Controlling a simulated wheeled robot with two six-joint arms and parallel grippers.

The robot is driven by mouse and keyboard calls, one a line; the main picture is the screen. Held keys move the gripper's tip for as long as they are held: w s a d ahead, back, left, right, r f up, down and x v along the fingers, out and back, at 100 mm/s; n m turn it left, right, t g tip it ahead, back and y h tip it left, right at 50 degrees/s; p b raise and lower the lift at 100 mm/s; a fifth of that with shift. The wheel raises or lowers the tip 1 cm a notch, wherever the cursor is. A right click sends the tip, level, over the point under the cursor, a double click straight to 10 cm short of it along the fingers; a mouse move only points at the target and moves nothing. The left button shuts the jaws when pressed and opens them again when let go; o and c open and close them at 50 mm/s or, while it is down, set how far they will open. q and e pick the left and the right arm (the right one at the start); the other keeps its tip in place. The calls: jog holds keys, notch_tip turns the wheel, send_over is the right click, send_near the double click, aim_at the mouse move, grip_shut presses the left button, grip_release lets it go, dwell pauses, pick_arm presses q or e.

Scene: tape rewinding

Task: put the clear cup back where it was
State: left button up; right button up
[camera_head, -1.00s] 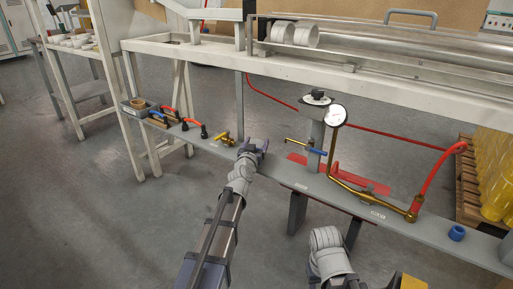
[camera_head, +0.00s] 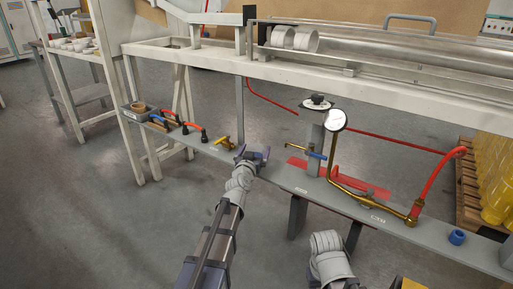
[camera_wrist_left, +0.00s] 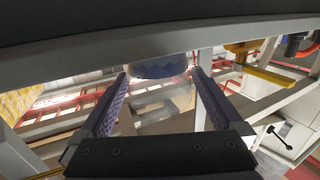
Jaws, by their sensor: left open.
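The clear cup (camera_wrist_left: 165,105) shows faintly in the left wrist view as a see-through shape with a bluish rounded end (camera_wrist_left: 158,68). It stands between the two purple fingers of my left gripper (camera_wrist_left: 160,85), which are spread apart, one on each side. In the head view my left gripper (camera_head: 253,154) is open at the narrow grey shelf (camera_head: 283,178), just right of a brass valve (camera_head: 224,142). I cannot make out the cup in the head view. My right gripper is not in view; only grey links of my right arm (camera_head: 328,258) show.
Red-handled (camera_head: 194,131) and orange-handled tools lie left on the shelf. A gauge (camera_head: 336,120) with brass pipe and red hose (camera_head: 431,180) stands to the right. A blue ring (camera_head: 457,237) sits at the right end. A white frame bench (camera_head: 300,78) runs behind.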

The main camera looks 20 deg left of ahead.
pick_arm(q)
jog(key=s, duration=0.9)
jog(key=shift+s+d+r, duration=0.2)
jog(key=shift+r, duration=0.05)
jog(key=s+d+r+m+g+h+p, duration=0.3)
jog(key=s+d+r+g+p, duration=0.25)
jog(key=d+p, duration=0.55)
jog(key=s+d+r+m+g+h+p, duration=0.2)
jog(key=s+d+r+g+p, duration=0.35)
jog(key=p, duration=0.95)
jog(key=s+r+g+y+p, duration=0.5)
jog(key=s+r+p, duration=1)
jog(key=p, duration=0.7)
jog(key=shift+s+r+n+g, duration=0.3)
jog(key=shift+s+r+g, duration=0.1)
jog(key=shift+s+g, duration=0.4)
